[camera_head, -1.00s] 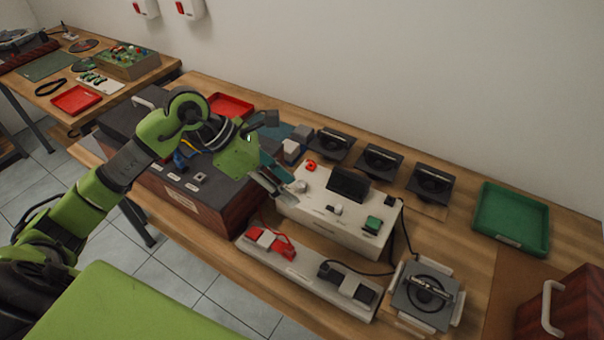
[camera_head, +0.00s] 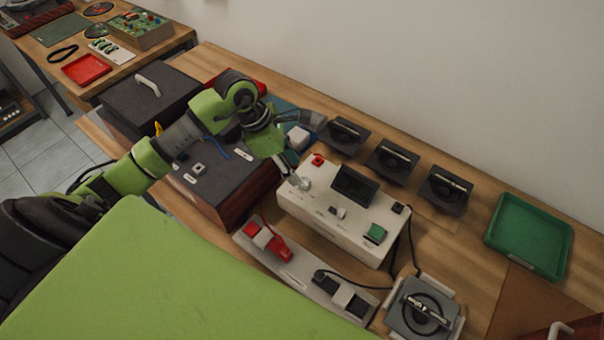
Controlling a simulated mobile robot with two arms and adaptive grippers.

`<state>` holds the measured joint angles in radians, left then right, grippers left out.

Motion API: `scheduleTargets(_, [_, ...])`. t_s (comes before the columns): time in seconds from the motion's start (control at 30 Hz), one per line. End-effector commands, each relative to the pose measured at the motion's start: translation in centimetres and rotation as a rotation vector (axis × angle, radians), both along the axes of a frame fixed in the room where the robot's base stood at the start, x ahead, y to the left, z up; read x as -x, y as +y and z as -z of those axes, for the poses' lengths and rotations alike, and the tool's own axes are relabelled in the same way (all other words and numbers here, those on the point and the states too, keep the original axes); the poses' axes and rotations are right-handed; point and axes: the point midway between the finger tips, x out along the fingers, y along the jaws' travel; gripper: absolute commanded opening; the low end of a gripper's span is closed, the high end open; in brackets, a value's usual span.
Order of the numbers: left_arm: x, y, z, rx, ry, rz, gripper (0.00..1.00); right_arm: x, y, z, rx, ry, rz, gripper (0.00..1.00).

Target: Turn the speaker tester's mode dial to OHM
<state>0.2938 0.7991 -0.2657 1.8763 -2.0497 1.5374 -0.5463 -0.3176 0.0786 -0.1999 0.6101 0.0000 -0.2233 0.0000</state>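The speaker tester is a white box (camera_head: 325,226) on the bench, with a dark screen (camera_head: 354,184) on top. A pale round knob (camera_head: 304,184) sits at its left end, and a smaller knob (camera_head: 338,213) sits below the screen. I cannot read the markings, so which one is the mode dial is unclear. My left gripper (camera_head: 309,152) is open, its fingers spread wide. Its lower fingertip is at the left-end knob; whether they touch I cannot tell. The other finger points toward the wall. My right gripper is out of view.
In front lies a strip with red and black blocks (camera_head: 299,276). Several dark speakers (camera_head: 392,162) stand behind. A green tray (camera_head: 530,235) is at right, a dark-topped cabinet (camera_head: 209,186) at left.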

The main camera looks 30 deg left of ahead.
Motion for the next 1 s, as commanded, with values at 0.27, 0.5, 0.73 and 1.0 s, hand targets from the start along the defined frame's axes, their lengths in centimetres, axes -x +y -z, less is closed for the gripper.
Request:
scheduleTargets(0.27, [-0.9, -1.6, 4.2, 0.003, 0.001, -0.001, 0.39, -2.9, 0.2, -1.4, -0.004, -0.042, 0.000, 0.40])
scheduleTargets(0.5, [-1.2, -1.9, 5.4, 0.000, 0.000, 0.000, 0.39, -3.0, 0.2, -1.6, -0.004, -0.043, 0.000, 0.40])
scheduleTargets(0.73, [-1.2, -1.9, 5.5, 0.000, 0.000, 0.001, 0.36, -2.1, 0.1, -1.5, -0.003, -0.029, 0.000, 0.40])
scheduleTargets(1.0, [-1.2, -1.9, 5.4, 0.000, 0.000, 0.001, 0.00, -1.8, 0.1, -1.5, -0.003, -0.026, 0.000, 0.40])
